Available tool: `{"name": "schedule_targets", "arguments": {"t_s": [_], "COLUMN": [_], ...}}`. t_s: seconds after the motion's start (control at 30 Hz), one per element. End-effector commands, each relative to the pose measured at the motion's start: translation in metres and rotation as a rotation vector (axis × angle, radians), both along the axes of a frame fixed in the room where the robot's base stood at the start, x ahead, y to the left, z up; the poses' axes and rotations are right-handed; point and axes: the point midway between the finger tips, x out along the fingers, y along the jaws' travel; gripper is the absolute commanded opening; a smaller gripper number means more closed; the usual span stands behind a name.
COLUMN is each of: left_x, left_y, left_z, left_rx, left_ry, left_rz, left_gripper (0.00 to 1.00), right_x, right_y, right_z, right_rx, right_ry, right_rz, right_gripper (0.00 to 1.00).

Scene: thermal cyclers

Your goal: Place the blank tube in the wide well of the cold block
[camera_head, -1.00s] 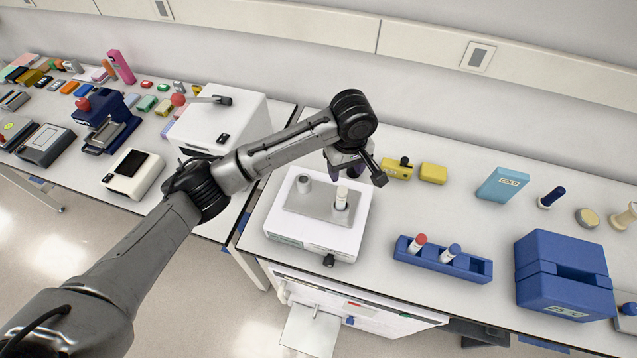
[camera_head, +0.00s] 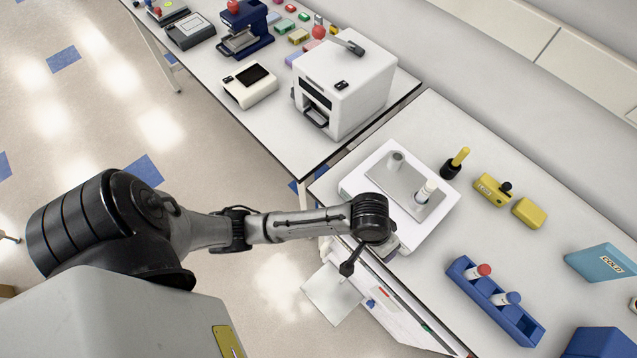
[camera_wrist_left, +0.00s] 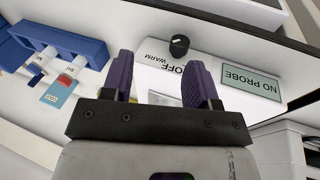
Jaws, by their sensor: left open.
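A white instrument (camera_head: 360,183) has a metal plate (camera_head: 405,186) on top. A white-capped tube (camera_head: 426,191) stands upright at the plate's right end, and a short grey cylinder (camera_head: 396,160) stands at its other end. I cannot read the tube's label or tell which piece is the cold block's wide well. In the wrist view the instrument's front shows a black knob (camera_wrist_left: 179,46) marked OFF and WARM and a NO PROBE panel (camera_wrist_left: 250,84). My left gripper (camera_wrist_left: 160,88) is open and empty before this front; in the head view my wrist mostly hides it.
A blue rack (camera_head: 490,302) holds a red-capped tube (camera_head: 484,270) and a blue-capped tube (camera_head: 513,298). Yellow blocks (camera_head: 529,212), a black-and-yellow tool (camera_head: 455,163) and a blue COLD pack (camera_head: 602,262) lie on the bench. A white box-shaped machine (camera_head: 345,80) stands on the neighbouring table.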

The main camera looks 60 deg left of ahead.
Motion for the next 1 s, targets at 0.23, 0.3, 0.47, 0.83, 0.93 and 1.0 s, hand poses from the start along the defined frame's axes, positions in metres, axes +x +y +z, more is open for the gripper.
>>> {"name": "schedule_targets", "arguments": {"t_s": [0.23, 0.3, 0.47, 0.83, 0.93, 1.0], "left_x": [-0.091, -0.112, -0.149, -0.173, -0.173, -0.173], "left_y": [0.041, 0.054, 0.081, 0.101, 0.101, 0.101], "left_z": [-0.021, -0.022, -0.019, -0.015, -0.015, -0.015], "left_rx": [0.092, 0.138, 0.238, 0.317, 0.316, 0.316], "left_ry": [-0.121, -0.142, -0.163, -0.166, -0.166, -0.166], "left_rz": [-0.125, -0.153, -0.206, -0.25, -0.25, -0.25], "left_gripper": [0.54, 0.54, 0.54, 0.54, 0.54, 0.54], "right_x": [0.0, 0.0, 0.0, 0.0, 0.0, 0.0], "right_y": [0.001, 0.001, 0.001, -0.001, -0.001, -0.002], "right_z": [0.0, 0.0, 0.0, 0.0, 0.0, 0.0], "right_rx": [0.004, 0.004, 0.004, -0.003, -0.005, -0.005], "right_ry": [0.0, 0.001, 0.001, 0.001, 0.0, 0.0], "right_rz": [-0.003, -0.003, -0.003, 0.001, 0.003, 0.004], "right_gripper": [0.43, 0.43, 0.43, 0.43, 0.43, 0.43]}}
